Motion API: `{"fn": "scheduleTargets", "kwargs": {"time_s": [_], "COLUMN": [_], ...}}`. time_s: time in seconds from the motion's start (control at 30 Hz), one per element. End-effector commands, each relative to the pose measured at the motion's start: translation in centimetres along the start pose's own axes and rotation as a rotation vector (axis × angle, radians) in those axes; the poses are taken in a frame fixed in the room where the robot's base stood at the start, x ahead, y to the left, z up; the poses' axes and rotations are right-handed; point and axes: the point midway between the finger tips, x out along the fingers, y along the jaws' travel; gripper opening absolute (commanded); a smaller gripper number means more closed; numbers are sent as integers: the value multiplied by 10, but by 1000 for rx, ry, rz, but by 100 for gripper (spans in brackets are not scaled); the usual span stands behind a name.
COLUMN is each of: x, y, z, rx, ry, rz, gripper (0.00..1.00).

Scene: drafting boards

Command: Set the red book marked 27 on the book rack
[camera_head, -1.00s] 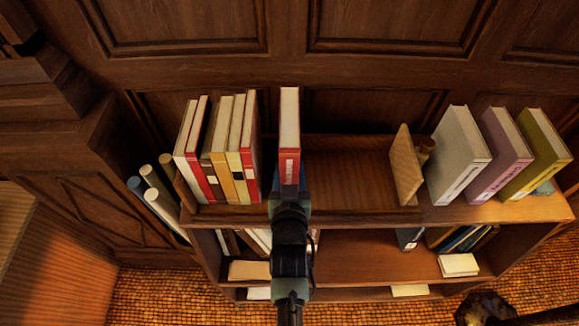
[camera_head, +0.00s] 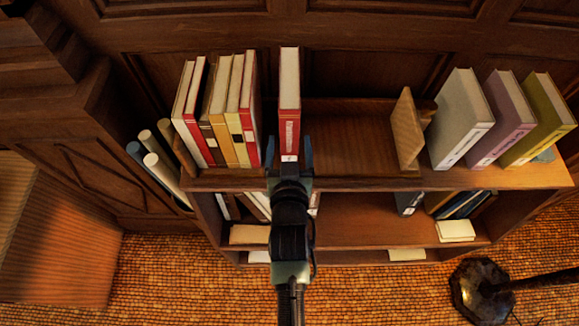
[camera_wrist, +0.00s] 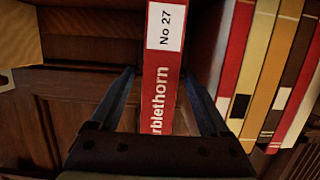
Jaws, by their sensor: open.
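The red book marked 27 (camera_head: 289,110) stands upright on the book rack (camera_head: 345,135), to the right of the row of books and a little apart from it. The wrist view shows its red spine (camera_wrist: 160,90) with a white "No 27" label. My gripper (camera_head: 290,152) is open at the low end of the spine. In the wrist view its fingers (camera_wrist: 158,76) lie to either side of the spine, with gaps between. The book's back side is hidden.
A row of several books (camera_head: 220,115) stands left of the red book. The rack is bare to its right up to a wooden end panel (camera_head: 405,130). Beyond are grey (camera_head: 457,120), purple (camera_head: 502,118) and olive (camera_head: 540,120) books. Rolled papers (camera_head: 160,165) lean at left.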

Motion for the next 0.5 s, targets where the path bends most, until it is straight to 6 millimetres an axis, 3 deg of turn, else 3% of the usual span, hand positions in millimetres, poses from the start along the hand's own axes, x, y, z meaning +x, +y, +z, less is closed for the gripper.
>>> {"fn": "scheduleTargets", "kwargs": {"time_s": [0.3, 0.5], "x": [-58, -78], "y": [0, 0], "z": [2, 1], "rx": [1, 1], "ry": [-3, -2], "rz": [1, 0], "gripper": [80, 80]}}
